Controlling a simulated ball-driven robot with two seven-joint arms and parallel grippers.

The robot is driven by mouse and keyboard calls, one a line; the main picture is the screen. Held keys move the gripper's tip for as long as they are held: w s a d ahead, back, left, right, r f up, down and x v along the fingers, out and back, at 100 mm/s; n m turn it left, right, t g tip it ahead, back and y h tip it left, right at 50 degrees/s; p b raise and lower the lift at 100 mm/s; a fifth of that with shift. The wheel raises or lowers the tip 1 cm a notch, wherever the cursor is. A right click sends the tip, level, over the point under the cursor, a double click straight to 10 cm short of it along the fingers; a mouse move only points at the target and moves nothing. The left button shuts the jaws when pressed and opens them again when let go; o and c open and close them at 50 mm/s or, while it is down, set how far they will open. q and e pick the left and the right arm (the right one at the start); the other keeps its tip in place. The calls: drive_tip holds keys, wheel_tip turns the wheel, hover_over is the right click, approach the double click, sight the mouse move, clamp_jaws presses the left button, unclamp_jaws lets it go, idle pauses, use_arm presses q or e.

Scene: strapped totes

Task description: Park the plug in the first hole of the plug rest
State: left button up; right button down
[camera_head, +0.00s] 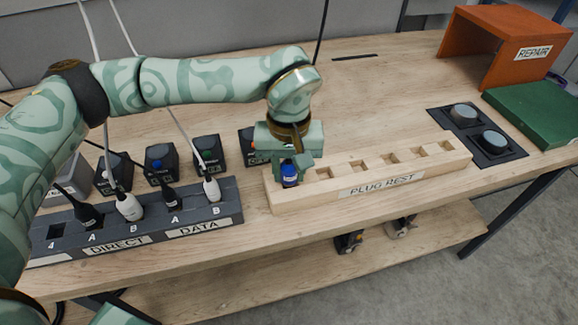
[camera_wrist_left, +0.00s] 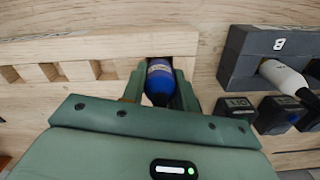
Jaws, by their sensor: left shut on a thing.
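A blue plug (camera_head: 289,177) is between the fingers of my left gripper (camera_head: 290,171), which is shut on it. The plug rest (camera_head: 372,184) is a pale wooden block with a row of square holes and a "PLUG REST" label. The plug is at the left end of the rest in the head view. In the left wrist view the plug (camera_wrist_left: 160,78) lines up with the end hole of the rest (camera_wrist_left: 110,45), between the fingers of my gripper (camera_wrist_left: 160,92). How deep the plug sits is hidden. The other holes look empty. My right gripper is not in view.
A dark socket strip (camera_head: 145,231) labelled DIRECT and DATA, holding several plugs, stands left of the rest. Small dark boxes (camera_head: 207,152) stand behind it. Round grey knobs (camera_head: 464,114), a green block (camera_head: 535,112) and an orange REPAIR stand (camera_head: 500,35) are at the right.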

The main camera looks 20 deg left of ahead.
use_arm(q)
drive_tip(key=o, duration=1.2)
drive_tip(key=shift+c, duration=0.2)
